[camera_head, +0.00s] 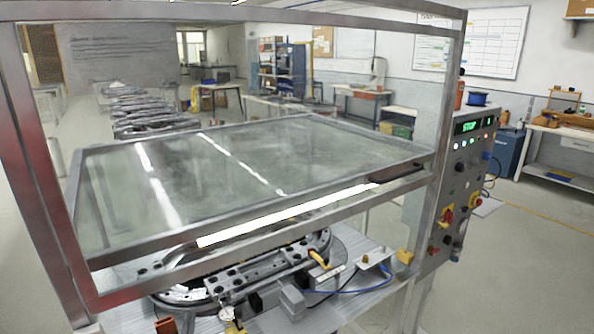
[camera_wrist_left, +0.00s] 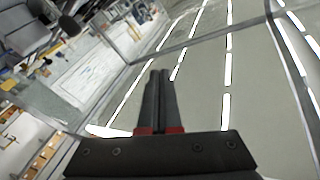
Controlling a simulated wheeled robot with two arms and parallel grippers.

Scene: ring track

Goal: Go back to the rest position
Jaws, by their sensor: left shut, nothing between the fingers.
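My left gripper (camera_wrist_left: 160,74) shows in the left wrist view, its two dark fingers together and nothing between them. Beyond it in that view are a glass panel and metal frame bars, with bright light strips. I cannot make out my left gripper in the head view. My right gripper is in neither view. In the head view, a metal-framed machine stands close in front, with a tilted glass cover (camera_head: 250,175) over a round ring track (camera_head: 245,268).
The control panel (camera_head: 468,165), with a green display and several buttons, is on the machine's right side. Metal frame posts (camera_head: 42,180) rise at the left and right. Workbenches (camera_head: 562,150) line the room. Open floor (camera_head: 535,245) lies to the right.

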